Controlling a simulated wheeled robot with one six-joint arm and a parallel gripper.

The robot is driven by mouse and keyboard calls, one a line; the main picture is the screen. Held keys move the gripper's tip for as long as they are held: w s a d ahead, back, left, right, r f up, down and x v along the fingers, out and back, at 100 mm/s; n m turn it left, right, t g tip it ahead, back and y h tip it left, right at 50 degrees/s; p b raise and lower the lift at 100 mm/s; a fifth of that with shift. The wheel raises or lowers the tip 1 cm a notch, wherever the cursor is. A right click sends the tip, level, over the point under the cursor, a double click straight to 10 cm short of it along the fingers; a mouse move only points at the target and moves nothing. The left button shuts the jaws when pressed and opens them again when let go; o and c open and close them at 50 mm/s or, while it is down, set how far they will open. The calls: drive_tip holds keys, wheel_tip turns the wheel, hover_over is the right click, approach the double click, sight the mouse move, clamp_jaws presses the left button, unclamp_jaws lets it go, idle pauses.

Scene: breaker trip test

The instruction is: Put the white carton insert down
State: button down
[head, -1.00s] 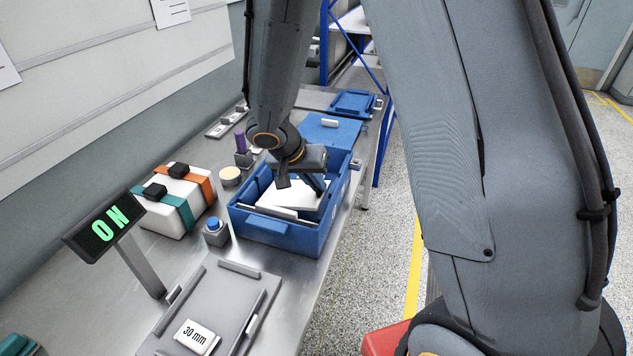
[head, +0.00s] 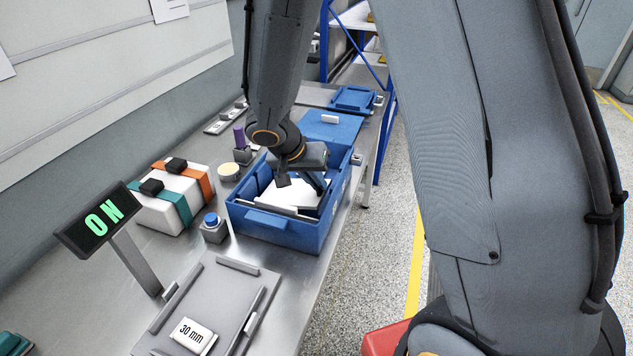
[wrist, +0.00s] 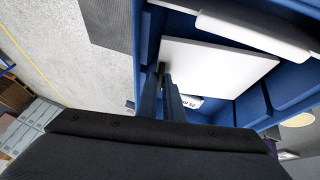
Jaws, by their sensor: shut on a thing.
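The white carton insert (head: 296,194) is a flat white panel inside the blue crate (head: 276,232) on the bench. My gripper (head: 300,181) reaches down into the crate and is shut on the insert's edge. In the wrist view the insert (wrist: 218,66) lies ahead of the fingertips (wrist: 165,75), with the crate's blue walls around it. A white rolled-edged piece (wrist: 255,32) lies beside it in the crate. A small label reading partly "mm" shows under the insert's near edge. I cannot tell whether the insert rests on the crate's floor.
A grey fixture with a "30 mm" block (head: 193,336) lies in front. A blue lid (head: 331,128) lies behind. Floor is at right.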

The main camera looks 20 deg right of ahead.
drive_tip(key=c, duration=1.9)
unclamp_jaws()
drive_tip(key=shift+r, duration=0.15)
drive_tip(key=shift+r+p, duration=0.5)
drive_tip(key=shift+p, duration=0.5)
drive_tip(key=shift+a+r, duration=0.1)
drive_tip(key=shift+r, duration=0.2)
drive_tip(key=b+v, duration=0.3)
drive_tip(key=v, duration=0.8)
drive_tip(key=s+d+f+n+g+y, duration=0.1)
drive_tip(key=s+d+f+n+y, duration=0.1)
drive_tip(key=s, duration=0.4)
drive_tip(key=s+d+f+n+y, duration=0.3)
drive_tip(key=s+d+f+n, duration=0.1)
drive_tip(key=s, duration=0.3)
drive_tip(key=shift+s+f+g, duration=0.2)
drive_tip(key=shift+f+g, duration=0.2)
